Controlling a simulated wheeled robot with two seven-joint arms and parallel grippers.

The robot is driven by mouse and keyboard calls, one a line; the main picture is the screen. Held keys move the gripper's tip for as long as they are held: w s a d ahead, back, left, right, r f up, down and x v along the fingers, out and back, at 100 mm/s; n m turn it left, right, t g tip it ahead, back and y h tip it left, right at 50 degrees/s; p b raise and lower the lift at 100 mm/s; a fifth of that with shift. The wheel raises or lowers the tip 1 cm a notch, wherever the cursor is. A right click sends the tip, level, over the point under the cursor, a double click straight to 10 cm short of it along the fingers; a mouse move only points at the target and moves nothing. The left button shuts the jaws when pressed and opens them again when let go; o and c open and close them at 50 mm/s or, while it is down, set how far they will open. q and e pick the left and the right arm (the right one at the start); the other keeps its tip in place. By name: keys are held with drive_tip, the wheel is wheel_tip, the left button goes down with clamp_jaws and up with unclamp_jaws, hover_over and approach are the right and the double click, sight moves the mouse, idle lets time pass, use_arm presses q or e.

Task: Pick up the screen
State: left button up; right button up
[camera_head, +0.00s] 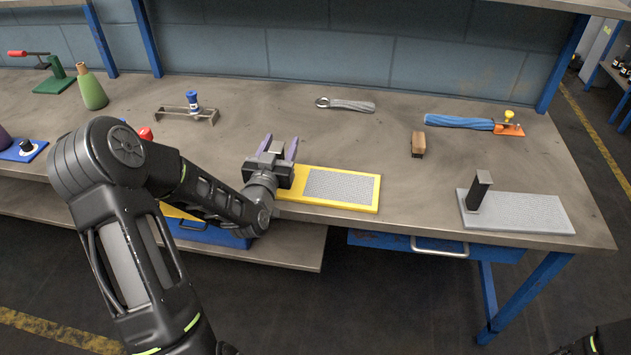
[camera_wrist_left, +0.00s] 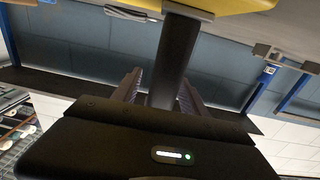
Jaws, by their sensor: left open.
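The screen, a flat yellow frame (camera_head: 376,196) around a grey mesh (camera_head: 342,186), lies on the workbench near its front edge. My left gripper (camera_head: 279,146) is open at the screen's left end and hides part of it in the head view. Its fingers point toward the back wall. I cannot tell whether they touch the frame. In the left wrist view, the open fingers (camera_wrist_left: 161,82) stand either side of a dark post, and a yellow edge, apparently the screen's frame (camera_wrist_left: 225,5), shows at the top.
Right of the screen are a brown block (camera_head: 418,145) and a grey plate (camera_head: 535,211) with a black upright block (camera_head: 479,191). Behind are a metal stand (camera_head: 186,114), a grey-handled tool (camera_head: 350,105) and a blue-handled tool (camera_head: 459,122). The bench between them is clear.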

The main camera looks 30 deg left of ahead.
use_arm(q)
clamp_jaws()
idle(0.4)
idle(0.4)
